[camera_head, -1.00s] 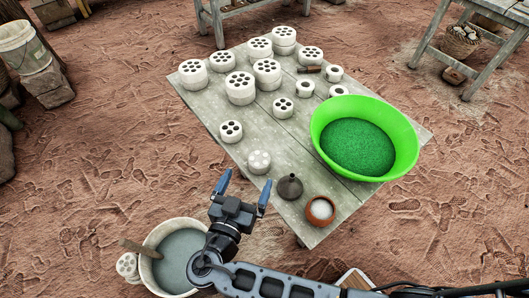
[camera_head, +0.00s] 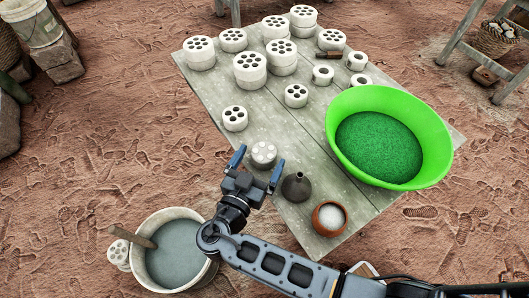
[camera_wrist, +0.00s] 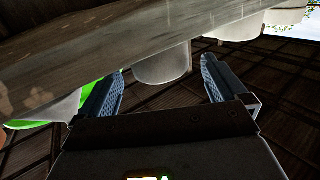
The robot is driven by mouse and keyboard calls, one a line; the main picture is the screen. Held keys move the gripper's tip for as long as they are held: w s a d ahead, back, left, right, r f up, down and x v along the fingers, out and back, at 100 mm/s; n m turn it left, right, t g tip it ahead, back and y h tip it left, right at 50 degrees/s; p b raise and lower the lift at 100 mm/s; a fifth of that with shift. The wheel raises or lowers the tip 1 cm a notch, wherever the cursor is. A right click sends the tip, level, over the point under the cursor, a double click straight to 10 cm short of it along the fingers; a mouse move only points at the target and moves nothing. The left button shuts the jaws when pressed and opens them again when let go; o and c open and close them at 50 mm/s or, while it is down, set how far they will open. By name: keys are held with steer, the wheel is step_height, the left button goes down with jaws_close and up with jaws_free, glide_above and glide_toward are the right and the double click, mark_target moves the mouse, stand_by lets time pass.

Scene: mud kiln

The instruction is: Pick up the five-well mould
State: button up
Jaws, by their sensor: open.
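Several round white moulds with dark wells stand on the grey plank table. A smaller mould (camera_head: 235,118) is at the left and another (camera_head: 296,95) is near the middle; the exact well counts are hard to read. The nearest mould (camera_head: 264,153) has pale wells, also too faint to count. My gripper (camera_head: 258,162) is open and empty, its blue fingers just short of this nearest mould, one towards each side. In the wrist view, which looks upside down, a pale mould (camera_wrist: 162,66) shows beyond and between the open fingers (camera_wrist: 163,83).
A dark funnel (camera_head: 296,187) and a brown bowl of white material (camera_head: 329,217) stand right of my gripper. A large green basin (camera_head: 436,150) fills the table's right side. A bucket of grey liquid (camera_head: 150,274) stands on the ground at the left. Taller moulds (camera_head: 250,70) crowd the far end.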

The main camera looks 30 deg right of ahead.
steer(key=p+x, duration=0.1)
steer(key=x, duration=0.4)
steer(key=shift+f+p, duration=0.1)
steer(key=shift+p, duration=0.2)
steer(key=c, duration=1)
step_height(320, 180, up, 10)
step_height(320, 180, up, 5)
steer(key=p, duration=0.2)
glide_above(267, 146)
stand_by(0.6)
